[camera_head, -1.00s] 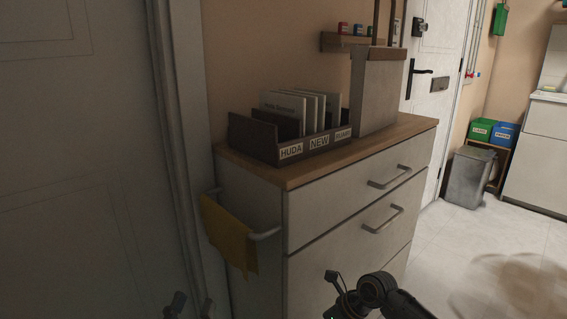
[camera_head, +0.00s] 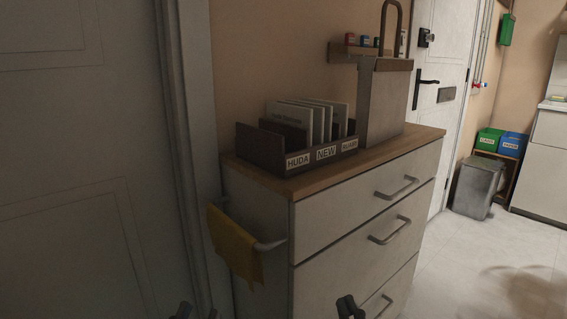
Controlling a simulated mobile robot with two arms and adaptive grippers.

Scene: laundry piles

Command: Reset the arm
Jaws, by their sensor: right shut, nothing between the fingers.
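My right gripper (camera_head: 350,306) is at the bottom edge, in front of the cabinet's drawers. It is shut and empty, and only its tip shows. My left gripper (camera_head: 197,312) is at the bottom edge, left of the cabinet. Only its two fingertips show, a little apart with nothing seen between them. The rest of both arms is out of view.
A white cabinet (camera_head: 345,215) with drawers stands close ahead. A yellow cloth (camera_head: 234,247) hangs on its side rail. A dark sorter (camera_head: 262,149) with envelopes and a grey box (camera_head: 385,105) stand on top. Open floor (camera_head: 490,265) lies right.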

